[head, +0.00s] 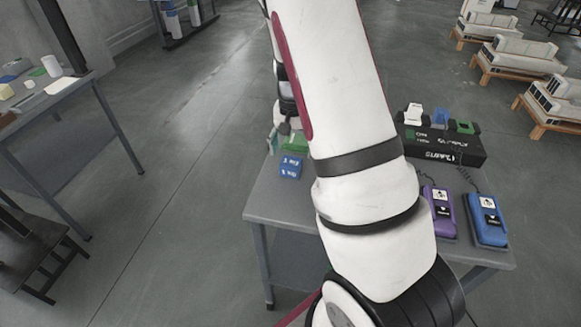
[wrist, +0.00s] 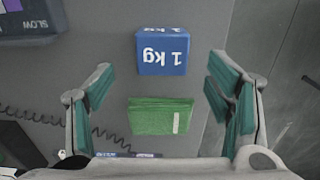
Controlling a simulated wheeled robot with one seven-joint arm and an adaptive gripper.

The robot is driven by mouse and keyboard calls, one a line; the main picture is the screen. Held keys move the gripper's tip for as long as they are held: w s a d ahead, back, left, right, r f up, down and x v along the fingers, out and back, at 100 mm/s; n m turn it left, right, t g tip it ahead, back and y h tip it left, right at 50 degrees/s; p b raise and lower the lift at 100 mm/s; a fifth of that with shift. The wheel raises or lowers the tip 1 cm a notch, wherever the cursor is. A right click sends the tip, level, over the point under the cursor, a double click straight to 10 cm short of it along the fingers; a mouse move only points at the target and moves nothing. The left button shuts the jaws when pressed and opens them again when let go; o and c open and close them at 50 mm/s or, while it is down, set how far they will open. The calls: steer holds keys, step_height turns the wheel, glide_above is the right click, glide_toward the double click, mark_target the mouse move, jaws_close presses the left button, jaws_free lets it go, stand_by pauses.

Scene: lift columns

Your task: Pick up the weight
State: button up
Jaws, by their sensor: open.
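The weight is a blue block (wrist: 162,52) marked "1 kg". In the wrist view it stands at the top centre, ahead of the fingertips and apart from them. In the head view the weight (head: 291,167) sits near the table's left edge. My gripper (wrist: 162,78) is open, its teal-padded fingers wide apart and nothing held. In the head view my gripper (head: 281,138) shows just beyond the weight, partly hidden by my arm.
A green block (wrist: 160,117) with a white stripe lies on the grey table (head: 268,210), behind the weight in the head view. A black supply box (head: 445,148), a purple device (head: 440,212) and a blue device (head: 488,220) with coiled cords occupy the table's right side.

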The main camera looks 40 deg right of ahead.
mark_target(291, 161)
steer(key=shift+a+f, duration=0.15)
steer(key=shift+f, duration=1.3)
steer(key=shift+a+f, duration=0.1)
steer(key=shift+f, duration=1.3)
jaws_close()
